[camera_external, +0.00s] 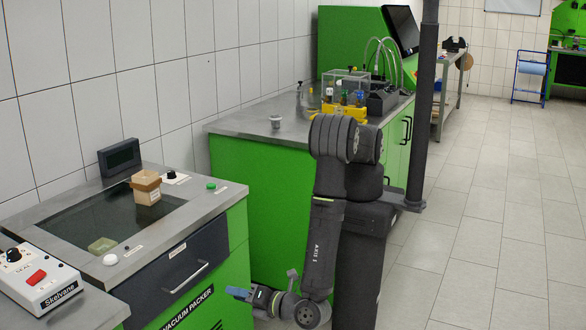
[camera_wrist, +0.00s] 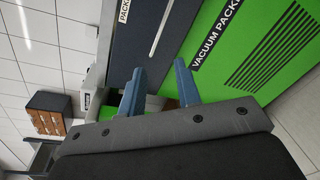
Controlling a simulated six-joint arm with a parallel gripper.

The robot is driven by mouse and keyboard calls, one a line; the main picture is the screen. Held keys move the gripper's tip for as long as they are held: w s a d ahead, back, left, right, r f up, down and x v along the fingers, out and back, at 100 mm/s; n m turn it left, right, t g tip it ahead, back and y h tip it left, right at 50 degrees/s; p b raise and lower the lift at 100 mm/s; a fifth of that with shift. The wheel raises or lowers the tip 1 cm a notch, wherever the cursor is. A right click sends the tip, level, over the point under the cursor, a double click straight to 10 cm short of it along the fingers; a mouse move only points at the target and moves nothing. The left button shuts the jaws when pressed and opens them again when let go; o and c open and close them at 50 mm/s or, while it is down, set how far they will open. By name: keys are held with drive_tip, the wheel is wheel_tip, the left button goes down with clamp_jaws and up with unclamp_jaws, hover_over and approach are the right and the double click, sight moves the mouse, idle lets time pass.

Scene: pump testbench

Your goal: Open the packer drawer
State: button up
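The packer drawer (camera_external: 172,262) has a dark front with a silver bar handle (camera_external: 186,279), and it looks flush with the green vacuum packer. In the wrist view the dark drawer front (camera_wrist: 138,45) and its handle (camera_wrist: 161,28) show at the top, tilted. My gripper (camera_external: 238,293) is low in front of the packer, to the right of and below the handle. In the wrist view its two blue fingers (camera_wrist: 160,80) are apart with nothing between them. The handle is beyond the fingertips, not touched.
The packer's steel top holds a small cardboard box (camera_external: 146,188) and a dark display (camera_external: 120,157). A white control box (camera_external: 40,280) is at the left front. A green cabinet (camera_external: 255,190) stands behind my arm. The tiled floor at right is free.

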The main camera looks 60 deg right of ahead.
drive_tip(key=r+m, duration=0.1)
drive_tip(key=m, duration=0.5)
drive_tip(key=m+g, duration=0.1)
approach(189, 280)
drive_tip(key=x, duration=0.9)
drive_tip(key=shift+s, duration=0.1)
clamp_jaws()
